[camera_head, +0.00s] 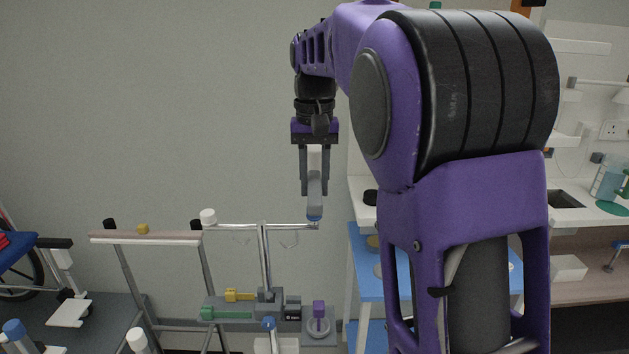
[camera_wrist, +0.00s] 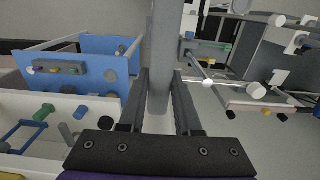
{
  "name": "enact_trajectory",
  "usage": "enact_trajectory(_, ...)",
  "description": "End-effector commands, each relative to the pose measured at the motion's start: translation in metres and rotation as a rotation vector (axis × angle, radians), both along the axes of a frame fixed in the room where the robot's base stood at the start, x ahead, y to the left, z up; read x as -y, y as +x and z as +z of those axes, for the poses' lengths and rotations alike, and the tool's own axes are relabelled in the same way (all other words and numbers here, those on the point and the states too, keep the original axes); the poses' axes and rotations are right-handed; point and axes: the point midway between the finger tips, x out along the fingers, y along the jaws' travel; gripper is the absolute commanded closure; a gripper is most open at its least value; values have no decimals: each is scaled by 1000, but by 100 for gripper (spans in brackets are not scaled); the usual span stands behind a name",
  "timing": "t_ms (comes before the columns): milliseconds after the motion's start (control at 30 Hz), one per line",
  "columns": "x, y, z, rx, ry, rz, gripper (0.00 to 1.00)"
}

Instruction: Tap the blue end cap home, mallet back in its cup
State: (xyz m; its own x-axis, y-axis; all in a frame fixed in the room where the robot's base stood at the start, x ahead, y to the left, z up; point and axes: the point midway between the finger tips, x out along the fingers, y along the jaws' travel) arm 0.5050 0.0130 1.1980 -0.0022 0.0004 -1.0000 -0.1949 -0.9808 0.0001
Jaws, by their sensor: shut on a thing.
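My gripper (camera_head: 315,188) hangs fingers down in front of the wall in the head view. I cannot single out the cup or the blue end cap.
A grey fixture (camera_head: 240,313) with yellow and green handles stands below, beside a purple block (camera_head: 319,309). A walker-like frame (camera_head: 150,238) and a blue-capped part (camera_head: 14,328) are at left. A blue table (camera_head: 365,260) and a counter (camera_head: 590,213) are at right, partly behind my arm.

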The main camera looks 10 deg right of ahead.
Motion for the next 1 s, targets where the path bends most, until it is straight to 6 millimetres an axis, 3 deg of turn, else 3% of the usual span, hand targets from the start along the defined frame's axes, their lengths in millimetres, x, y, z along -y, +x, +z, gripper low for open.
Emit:
enact_trajectory(33,0,0,13,3,-1,0,100)
enact_trajectory(100,0,1,19,3,-1,0,100)
enact_trajectory(500,0,0,16,1,0,0,100)
enact_trajectory(567,0,0,11,1,0,0,100)
enact_trajectory(800,0,0,-36,-1,0,0,100)
enact_trajectory(1000,0,0,-12,1,0,0,100)
